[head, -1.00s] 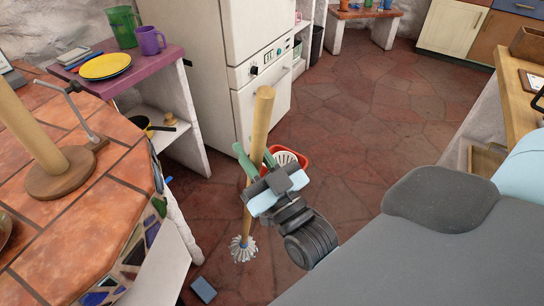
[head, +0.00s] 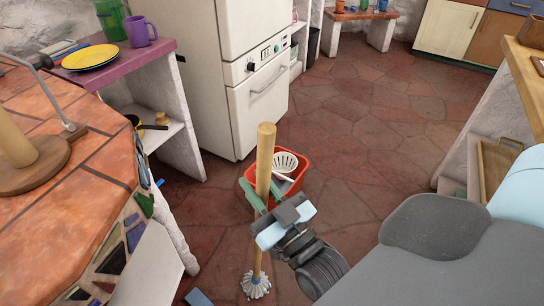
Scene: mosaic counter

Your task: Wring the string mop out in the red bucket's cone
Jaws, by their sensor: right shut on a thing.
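The string mop has a wooden handle (head: 265,160) and a white and grey string head (head: 256,285). It stands nearly upright in the head view, with its head at or just above the stone floor. My right gripper (head: 263,205) is shut on the handle below its top end. The red bucket (head: 304,172) stands on the floor just behind the mop, with a white perforated cone (head: 285,162) in its top. The handle and my gripper hide part of the bucket. The mop head is outside the bucket, on the near side. My left gripper is not in view.
A tiled counter with a mosaic edge (head: 115,255) is close on the left. A white cabinet or fridge (head: 235,95) stands behind the bucket. A blue-grey block (head: 198,298) lies on the floor by the counter. Open floor (head: 370,130) extends to the back right.

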